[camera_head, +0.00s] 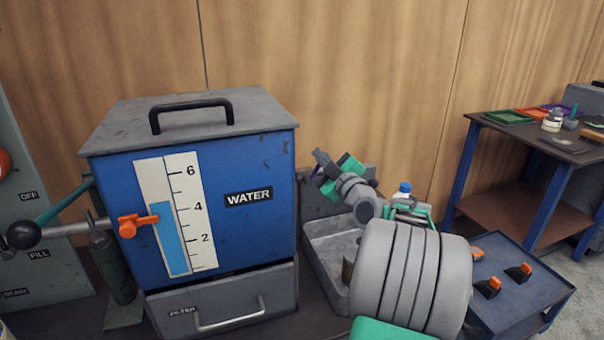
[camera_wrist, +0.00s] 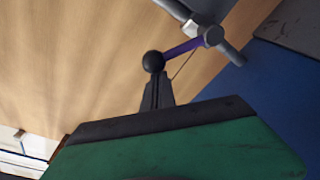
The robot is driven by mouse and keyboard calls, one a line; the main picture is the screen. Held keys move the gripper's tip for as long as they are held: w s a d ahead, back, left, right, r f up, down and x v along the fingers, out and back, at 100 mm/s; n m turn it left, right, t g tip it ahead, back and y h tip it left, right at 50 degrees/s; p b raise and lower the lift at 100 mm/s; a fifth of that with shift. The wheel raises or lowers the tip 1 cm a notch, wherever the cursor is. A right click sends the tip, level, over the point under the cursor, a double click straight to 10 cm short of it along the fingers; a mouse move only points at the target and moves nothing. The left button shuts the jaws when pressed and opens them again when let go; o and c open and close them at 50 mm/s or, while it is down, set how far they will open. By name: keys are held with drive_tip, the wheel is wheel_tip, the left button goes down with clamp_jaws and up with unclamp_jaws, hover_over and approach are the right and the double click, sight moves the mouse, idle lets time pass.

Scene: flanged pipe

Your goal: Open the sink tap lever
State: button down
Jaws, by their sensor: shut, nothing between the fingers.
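The tap lever (camera_wrist: 183,48) is a purple bar with a black ball knob (camera_wrist: 153,61) at its end, in the wrist view. It joins a silver tap pipe (camera_wrist: 212,37) at upper right. My gripper (camera_wrist: 156,80) is shut and empty, its narrow dark fingertips at the black knob; whether they touch it I cannot tell. In the head view my gripper (camera_head: 324,160) is above the back of the grey sink (camera_head: 325,250), and only a speck of purple shows beside it. My arm and the tank hide most of the tap there.
A blue water tank (camera_head: 228,225) with a level gauge stands close on the left, above a grey filter drawer (camera_head: 225,305). A bottle with a blue cap (camera_head: 404,188) is behind my arm. A low blue table (camera_head: 510,285) with orange-and-black items is at right. A wooden wall is behind.

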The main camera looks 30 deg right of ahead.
drive_tip(key=s+d+f+m+h+b, duration=0.1)
drive_tip(key=d+f+m+b, duration=0.4)
drive_tip(key=m, duration=0.6)
drive_tip(key=shift+s+d+f+h+b, duration=0.25)
drive_tip(key=shift+d+f+h+b, duration=0.2)
drive_tip(key=shift+b, duration=0.7)
drive_tip(key=shift+f, duration=0.1)
wheel_tip(320, 180, up, 4)
drive_tip(key=p, duration=0.2)
drive_tip(key=v, duration=0.9)
drive_tip(key=shift+s, duration=0.2)
drive_tip(key=shift+d+f, duration=0.1)
